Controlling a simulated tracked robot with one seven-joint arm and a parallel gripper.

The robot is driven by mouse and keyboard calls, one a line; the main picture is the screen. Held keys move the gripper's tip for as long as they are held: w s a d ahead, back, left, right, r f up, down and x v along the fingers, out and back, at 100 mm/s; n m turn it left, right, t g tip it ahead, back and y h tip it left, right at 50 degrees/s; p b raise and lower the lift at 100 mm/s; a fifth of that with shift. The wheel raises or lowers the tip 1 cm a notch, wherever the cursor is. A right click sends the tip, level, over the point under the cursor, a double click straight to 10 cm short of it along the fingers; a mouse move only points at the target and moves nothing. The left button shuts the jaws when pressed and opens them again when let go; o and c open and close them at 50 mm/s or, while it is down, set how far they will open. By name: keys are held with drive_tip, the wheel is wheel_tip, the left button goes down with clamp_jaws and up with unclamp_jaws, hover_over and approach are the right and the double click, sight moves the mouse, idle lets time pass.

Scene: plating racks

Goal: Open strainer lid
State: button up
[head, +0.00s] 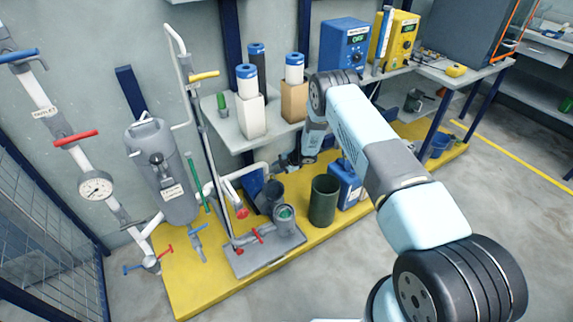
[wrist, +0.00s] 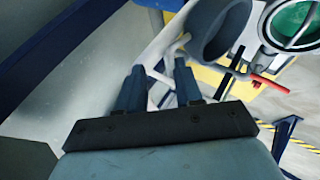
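The strainer (head: 284,212) stands on a grey base plate, with a green round inside facing up. In the wrist view the strainer (wrist: 300,22) is at the top right. A dark grey, hollow cup-shaped part (head: 269,193), apparently its lid, is tilted back beside it; the lid (wrist: 222,35) also shows near the top middle of the wrist view. My gripper (wrist: 158,88) has its two dark blue fingers apart below and left of the lid. A thin pale bar shows between and behind the fingers; I cannot tell whether they touch it. In the head view my gripper is mostly hidden.
Red valve handles (head: 242,213) flank the strainer. A dark green bin (head: 324,200) and a blue can (head: 349,183) stand to its right on the yellow platform (head: 205,284). A grey tank (head: 165,172) with pipes is left. A shelf (head: 222,132) with filters is behind.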

drive_tip(key=v, duration=0.8)
drive_tip(key=shift+s+a, duration=0.2)
drive_tip(key=shift+s, duration=0.1)
